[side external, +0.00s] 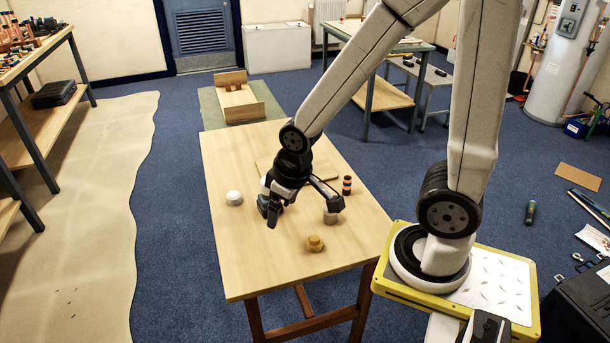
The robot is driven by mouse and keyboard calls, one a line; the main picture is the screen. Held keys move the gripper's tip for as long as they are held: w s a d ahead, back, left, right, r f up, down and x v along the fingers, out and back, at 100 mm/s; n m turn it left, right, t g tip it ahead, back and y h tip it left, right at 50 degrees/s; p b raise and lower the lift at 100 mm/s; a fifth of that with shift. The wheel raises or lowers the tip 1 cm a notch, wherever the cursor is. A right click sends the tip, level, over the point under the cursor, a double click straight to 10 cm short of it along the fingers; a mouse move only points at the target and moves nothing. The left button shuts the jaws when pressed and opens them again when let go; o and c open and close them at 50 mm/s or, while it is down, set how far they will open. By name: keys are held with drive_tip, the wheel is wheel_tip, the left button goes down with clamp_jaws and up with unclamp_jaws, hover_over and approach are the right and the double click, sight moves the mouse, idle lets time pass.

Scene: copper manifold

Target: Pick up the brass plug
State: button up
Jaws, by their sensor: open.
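The brass plug (314,243) is a small yellow stepped piece, standing on the wooden table (240,275) near its front right part. My gripper (270,216) is open and empty. It points down over the middle of the table, to the left of the brass plug and a little behind it. The gripper and the plug are apart. The exact height of the fingertips above the table is hard to tell.
A white round piece (234,198) sits left of my gripper. A grey piece (330,216) stands behind the plug, and a dark, orange-banded cylinder (347,185) stands further right. The table's front left is clear.

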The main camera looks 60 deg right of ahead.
idle(0.3)
drive_tip(key=m+t+h, duration=0.2)
drive_tip(key=m+t, duration=0.2)
drive_tip(key=m, duration=0.1)
hover_over(317, 247)
drive_tip(key=w+a, duration=0.3)
drive_tip(key=a, duration=0.3)
wheel_tip(317, 247, down, 18)
drive_tip(key=shift+w+a+f, duration=0.1)
drive_tip(key=shift+w+a, duration=0.05)
drive_tip(key=shift+m+t+h, duration=0.3)
drive_tip(key=shift+t+h, duration=0.3)
drive_tip(key=shift+h, duration=0.3)
drive_tip(key=s+f, duration=0.1)
drive_tip(key=s+d+f, duration=0.1)
drive_tip(key=s+f, duration=0.1)
drive_tip(key=shift+s+d+f, duration=0.35)
drive_tip(key=shift+d, duration=0.05)
drive_tip(key=shift+s+d+f+m+t+h, duration=0.35)
drive_tip(key=shift+s+d+t+h, duration=0.15)
drive_tip(key=shift+s+h, duration=0.15)
drive_tip(key=shift+s+d+t+h, duration=0.25)
drive_tip(key=shift+s+t+h, duration=0.2)
drive_tip(key=shift+s, duration=0.2)
drive_tip(key=shift+s+d+t+h, duration=0.1)
drive_tip(key=shift+s+t+h, duration=0.35)
drive_tip(key=shift+s, duration=0.25)
drive_tip(key=shift+s+r+t+h, duration=0.3)
drive_tip(key=shift+s+t, duration=0.1)
drive_tip(key=shift+s, duration=0.15)
